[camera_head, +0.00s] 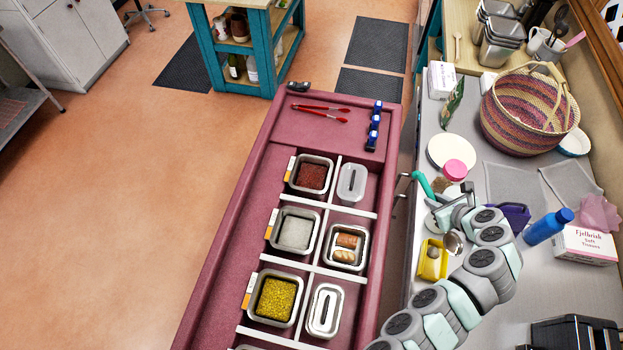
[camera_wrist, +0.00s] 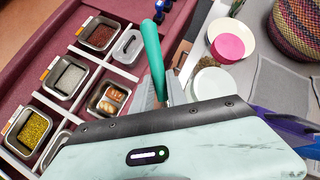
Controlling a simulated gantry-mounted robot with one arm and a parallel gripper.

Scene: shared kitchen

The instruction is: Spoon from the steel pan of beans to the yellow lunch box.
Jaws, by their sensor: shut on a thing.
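My gripper (camera_head: 447,208) is shut on a spoon with a teal handle (camera_head: 422,184); the handle also shows between the fingers in the wrist view (camera_wrist: 153,60). The spoon's round steel bowl (camera_head: 454,243) hangs below, just right of the yellow lunch box (camera_head: 432,270) and close to it. I cannot tell whether the bowl holds anything. The lunch box is open on the grey counter, with something pale brown inside. A steel pan with dark red-brown contents (camera_head: 312,176), likely the beans, sits at the far left of the maroon serving unit; it also shows in the wrist view (camera_wrist: 101,36).
Steel pans of white (camera_head: 295,230) and yellow (camera_head: 276,298) food and a pan of rolls (camera_head: 346,246) share the unit.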

